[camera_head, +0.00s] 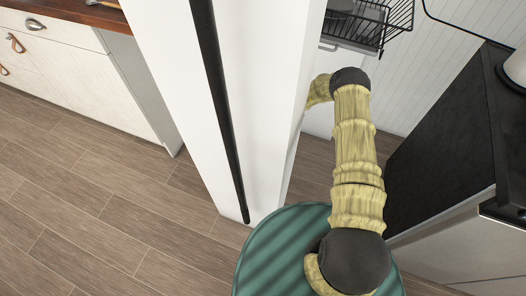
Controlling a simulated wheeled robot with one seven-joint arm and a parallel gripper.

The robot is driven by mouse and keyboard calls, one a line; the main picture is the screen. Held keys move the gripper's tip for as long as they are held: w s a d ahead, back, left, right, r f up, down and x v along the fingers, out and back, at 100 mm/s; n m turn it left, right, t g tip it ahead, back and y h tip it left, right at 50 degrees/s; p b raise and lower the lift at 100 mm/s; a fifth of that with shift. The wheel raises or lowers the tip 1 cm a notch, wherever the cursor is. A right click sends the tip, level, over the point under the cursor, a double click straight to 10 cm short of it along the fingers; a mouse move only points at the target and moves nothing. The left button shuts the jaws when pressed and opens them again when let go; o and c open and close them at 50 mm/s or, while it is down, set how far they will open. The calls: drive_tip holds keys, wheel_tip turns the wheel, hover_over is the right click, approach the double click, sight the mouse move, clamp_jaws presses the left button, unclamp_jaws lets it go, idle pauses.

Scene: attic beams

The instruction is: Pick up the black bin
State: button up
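I cannot make out a black bin in this view. A black wire basket (385,22) shows at the top, right of the white panel, and its upper part is cut off by the frame edge. My arm reaches up the right half of the picture and bends left at its far dark joint. Its far end passes behind the white panel, so my gripper is hidden.
A tall white panel (265,100) with a black edge strip stands close in front, left of my arm. White drawers (75,75) under a wooden top stand at left. The wood floor (110,215) between is clear.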

clamp_jaws()
drive_tip(key=shift+s+d, duration=0.1)
drive_tip(key=shift+d, duration=0.05)
idle(0.9)
